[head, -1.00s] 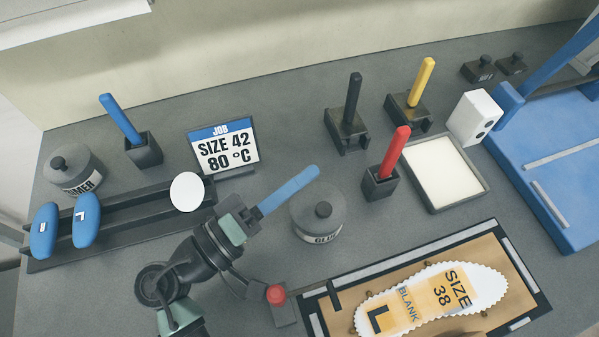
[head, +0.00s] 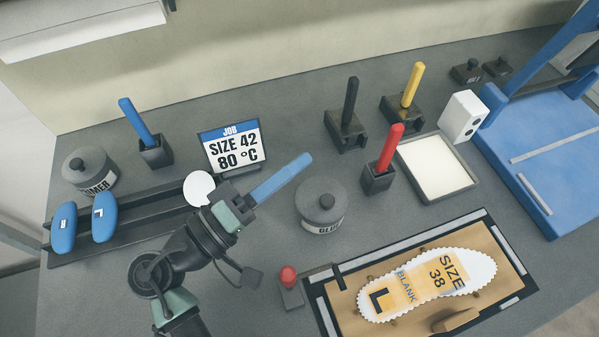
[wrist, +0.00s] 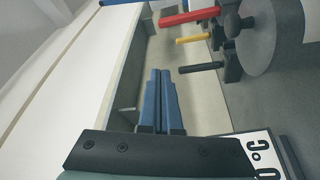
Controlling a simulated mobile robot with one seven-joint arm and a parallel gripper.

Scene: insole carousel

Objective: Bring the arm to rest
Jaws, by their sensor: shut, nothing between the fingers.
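My gripper (head: 281,178) has blue fingers pressed together with nothing between them. In the head view it is raised over the bench, pointing up and to the right, between the job sign and the glue pot. In the wrist view the blue fingers (wrist: 160,102) lie side by side, pointing toward the bench's back wall. The fingers touch no object that I can make out. My arm comes up from the bottom left and hides part of the bench and the end of the dark rail.
A job sign (head: 233,146) reads SIZE 42, 80 °C. The glue pot (head: 321,206) stands right of my gripper. A red-handled tool (head: 389,147) stands in a holder. A board (head: 333,312) carries a SIZE 38 blank (head: 427,285). A blue press (head: 545,150) stands at right.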

